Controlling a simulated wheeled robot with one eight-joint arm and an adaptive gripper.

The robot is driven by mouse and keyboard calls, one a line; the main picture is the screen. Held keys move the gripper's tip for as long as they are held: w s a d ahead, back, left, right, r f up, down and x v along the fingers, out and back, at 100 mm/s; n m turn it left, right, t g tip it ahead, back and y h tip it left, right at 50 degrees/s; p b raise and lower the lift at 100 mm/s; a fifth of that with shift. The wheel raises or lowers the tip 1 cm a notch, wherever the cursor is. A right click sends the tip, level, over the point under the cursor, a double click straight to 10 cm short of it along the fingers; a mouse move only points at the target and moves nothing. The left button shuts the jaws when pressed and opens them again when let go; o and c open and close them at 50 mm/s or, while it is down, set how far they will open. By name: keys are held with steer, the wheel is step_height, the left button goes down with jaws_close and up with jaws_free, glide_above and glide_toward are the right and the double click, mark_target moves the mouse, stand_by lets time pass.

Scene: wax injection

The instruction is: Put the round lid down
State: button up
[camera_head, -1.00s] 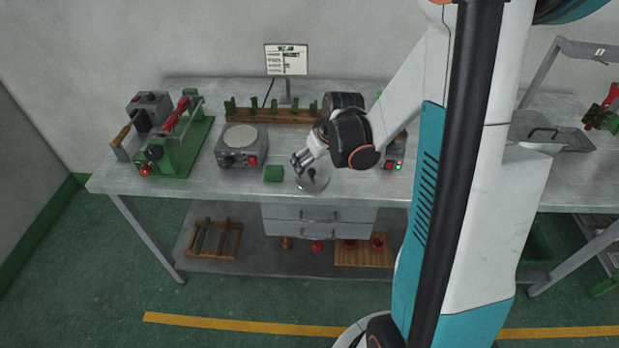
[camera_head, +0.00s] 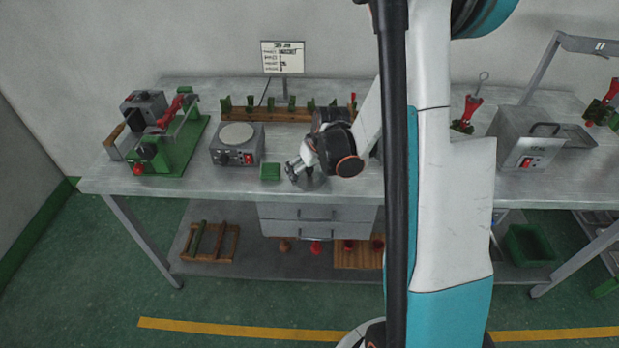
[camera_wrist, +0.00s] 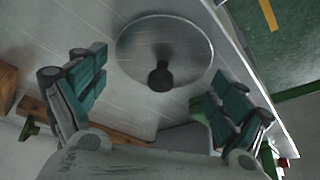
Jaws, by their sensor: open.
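The round lid (camera_wrist: 178,38) is a clear grey disc with a dark knob (camera_wrist: 160,77). It appears to lie flat on the metal workbench (camera_wrist: 110,90), near the bench's front edge. In the head view the lid (camera_head: 314,181) is partly hidden by my wrist. My gripper (camera_wrist: 158,95) is open, with one teal-padded finger on each side of the knob and clear gaps to it. In the head view my gripper (camera_head: 292,172) is low over the bench at the lid's left side.
A grey hot plate (camera_head: 237,145) and a green clamp machine (camera_head: 160,140) stand farther left. A wooden rack (camera_head: 255,113) runs along the back. A grey box machine (camera_head: 520,145) stands at the right.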

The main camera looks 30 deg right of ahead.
steer(key=c, duration=1.1)
steer(key=shift+s, duration=0.15)
steer(key=c, duration=0.4)
steer(key=shift+c, duration=0.3)
